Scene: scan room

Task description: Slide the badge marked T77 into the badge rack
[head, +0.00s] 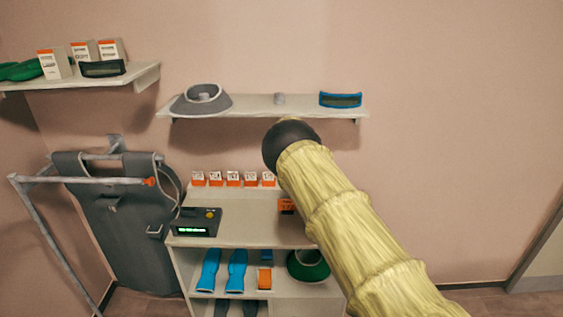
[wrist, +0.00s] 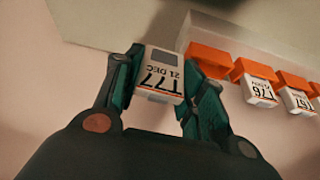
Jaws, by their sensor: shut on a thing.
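The badge marked T77 (wrist: 163,72) is white with dark print and a grey patch. It appears upside down in the wrist view, between the two green fingers of my gripper (wrist: 160,85), which is shut on it. The badge rack is a row of orange holders (wrist: 265,72) to the right of the badge, several with white badges; one reads T76. The orange holder (wrist: 205,58) nearest my right finger shows no badge, though the finger partly covers it. In the head view the rack (head: 233,183) stands above the counter, its right end hidden by my arm, which also hides my gripper.
A dark device with a green display (head: 195,222) sits on the counter's left. An orange piece (head: 287,206) shows beside my arm; I cannot tell what it is. A wall shelf (head: 250,107) hangs above the rack. A grey apron (head: 125,220) hangs at left.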

